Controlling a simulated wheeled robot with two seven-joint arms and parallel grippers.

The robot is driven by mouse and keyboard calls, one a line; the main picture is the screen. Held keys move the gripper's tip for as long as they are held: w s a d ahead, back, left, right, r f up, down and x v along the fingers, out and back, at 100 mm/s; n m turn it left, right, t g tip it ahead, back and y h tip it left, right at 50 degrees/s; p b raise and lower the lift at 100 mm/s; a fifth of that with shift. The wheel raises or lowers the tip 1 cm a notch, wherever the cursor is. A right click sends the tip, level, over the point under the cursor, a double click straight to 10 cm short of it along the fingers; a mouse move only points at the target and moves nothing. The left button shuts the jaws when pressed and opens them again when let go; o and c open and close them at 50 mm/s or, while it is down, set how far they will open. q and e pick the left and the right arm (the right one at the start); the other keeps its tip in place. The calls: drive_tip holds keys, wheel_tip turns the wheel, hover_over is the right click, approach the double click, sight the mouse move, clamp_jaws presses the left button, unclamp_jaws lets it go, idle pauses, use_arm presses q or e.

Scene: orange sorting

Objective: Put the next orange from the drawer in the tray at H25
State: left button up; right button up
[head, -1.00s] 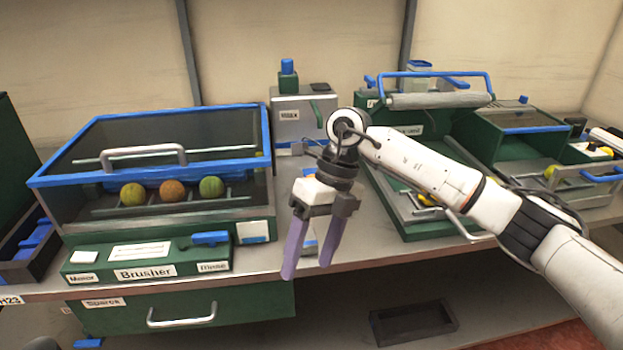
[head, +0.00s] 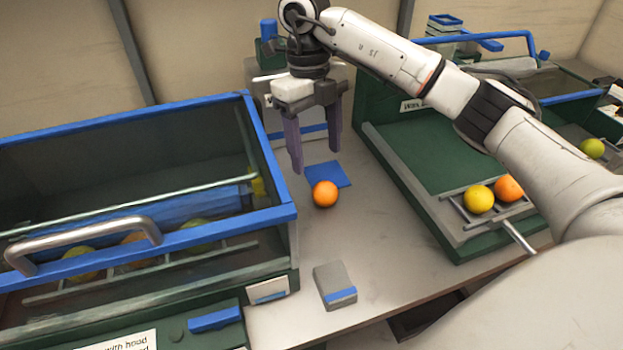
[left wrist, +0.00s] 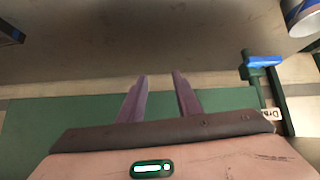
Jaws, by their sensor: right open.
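An orange (head: 325,194) rests on the grey counter at the front edge of a blue square (head: 328,173). My right gripper (head: 315,158) points down just behind and above it, with its purple fingers apart and nothing between them. A yellow fruit (head: 478,199) and another orange (head: 509,188) sit on a rack (head: 460,212) at the right. My left gripper (left wrist: 159,77) shows in the left wrist view with its fingers apart and empty, over a green surface (left wrist: 60,120). I cannot make out the drawer or an H25 label.
A blue-rimmed glass-sided box (head: 270,165) with several dim fruits inside fills the left. A small grey block (head: 335,286) with a blue strip stands near the counter's front. A greenish fruit (head: 592,149) lies far right. The counter between box and rack is mostly clear.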

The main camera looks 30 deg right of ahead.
sight(325, 184)
drive_tip(key=f, duration=0.1)
drive_tip(key=s+f, duration=0.1)
drive_tip(key=f, duration=0.1)
drive_tip(key=shift+s+f+b, duration=0.1)
drive_tip(key=shift+f+b, duration=0.2)
drive_tip(key=shift+f, duration=0.05)
drive_tip(key=f, duration=0.3)
drive_tip(key=d+f, duration=0.1)
drive_tip(key=shift+s+f+p, duration=0.3)
drive_tip(key=shift+f, duration=0.35)
use_arm(q)
drive_tip(key=shift+s+f, duration=0.2)
drive_tip(key=shift+s, duration=0.3)
use_arm(e)
drive_tip(key=shift+c, duration=0.4)
drive_tip(key=c, duration=1.1)
use_arm(q)
drive_tip(key=shift+s+f, duration=0.1)
drive_tip(key=shift+s, duration=0.1)
use_arm(e)
drive_tip(key=shift+c, duration=0.3)
drive_tip(key=shift+r, duration=0.15)
